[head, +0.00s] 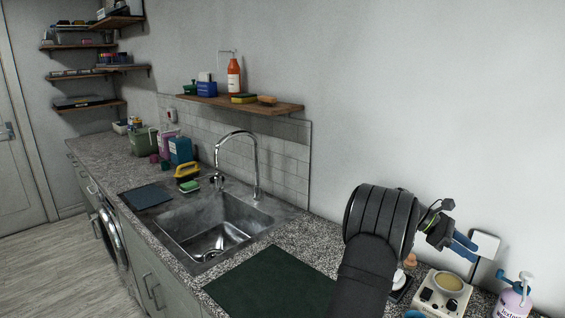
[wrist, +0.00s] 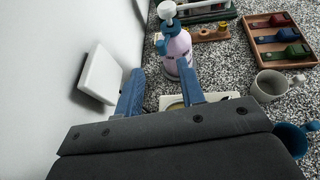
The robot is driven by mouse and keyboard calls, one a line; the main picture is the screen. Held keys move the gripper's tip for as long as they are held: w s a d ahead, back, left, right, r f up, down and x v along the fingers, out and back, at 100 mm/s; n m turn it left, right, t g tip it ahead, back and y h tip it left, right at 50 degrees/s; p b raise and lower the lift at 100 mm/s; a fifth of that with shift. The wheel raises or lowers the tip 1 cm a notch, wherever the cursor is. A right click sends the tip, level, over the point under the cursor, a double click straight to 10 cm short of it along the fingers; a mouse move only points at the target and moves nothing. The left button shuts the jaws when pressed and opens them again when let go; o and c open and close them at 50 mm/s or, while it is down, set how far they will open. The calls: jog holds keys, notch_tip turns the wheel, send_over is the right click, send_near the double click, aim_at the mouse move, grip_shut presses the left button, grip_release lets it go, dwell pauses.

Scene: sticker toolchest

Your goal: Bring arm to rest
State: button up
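My arm reaches over the counter at the right of the head view. My gripper (head: 466,244) has blue fingers and is held above the counter close to the wall. In the wrist view my gripper (wrist: 161,85) shows its two fingers spread apart with nothing between them. Beyond the fingertips stands a pink pump bottle (wrist: 177,48), which also shows in the head view (head: 512,299). A white square plate (wrist: 100,72) is on the wall just left of the fingers; I cannot tell whether they touch it.
A cream device (head: 442,293) sits on the counter below my gripper. A grey mug (wrist: 270,86), a blue cup (wrist: 292,139) and a wooden tray (wrist: 279,62) stand to the right in the wrist view. A green mat (head: 270,283) and the sink (head: 212,226) lie left of my arm.

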aim_at(498, 271)
jog(key=x, duration=0.8)
jog(key=shift+f, duration=0.1)
jog(key=v, duration=1.7)
jog(key=shift+n+t+h, duration=0.4)
jog(key=shift+n+t, duration=0.1)
jog(key=x, duration=0.5)
jog(key=s+x, duration=0.1)
jog(key=x, duration=0.5)
jog(key=a+x, duration=0.1)
jog(key=x, duration=0.5)
jog(key=shift+s+a, duration=0.1)
jog(key=shift+s, duration=0.3)
jog(key=shift+s+a+n+t+h, duration=0.25)
jog(key=shift+s+n+t+h, duration=0.05)
jog(key=shift+n+t, duration=0.4)
jog(key=shift+s+a+n+t+h, duration=0.3)
jog(key=shift+n+t, duration=0.3)
jog(key=shift+t, duration=0.2)
jog(key=w+a+r+g, duration=0.1)
jog(key=w+a+r, duration=0.2)
jog(key=a, duration=0.2)
jog(key=w+a+r+m+g, duration=0.1)
jog(key=w+a+r, duration=0.2)
jog(key=a, duration=0.3)
jog(key=shift+a, duration=0.25)
